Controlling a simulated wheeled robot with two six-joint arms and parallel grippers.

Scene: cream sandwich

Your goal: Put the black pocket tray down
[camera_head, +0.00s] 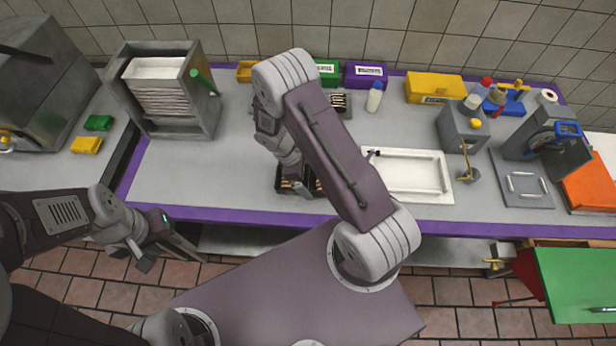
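The black pocket tray (279,180) is at the middle of the grey counter, near its front edge, with dark and cream pieces in its pockets. My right arm and gripper cover much of it. My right gripper (302,190) points down at the tray, its fingertips over its middle. I cannot tell whether its fingers are closed on the tray, or whether the tray rests on the counter or is slightly above it. My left gripper (176,258) is low at the left, in front of the counter's edge and apart from the tray. Its finger gap is unclear.
A metal rack of stacked trays (205,100) stands left. A white framed board (447,180) lies right of my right arm. A white bottle (375,96) and yellow (435,86) and purple (365,70) boxes stand behind. The counter left of the tray (220,170) is clear.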

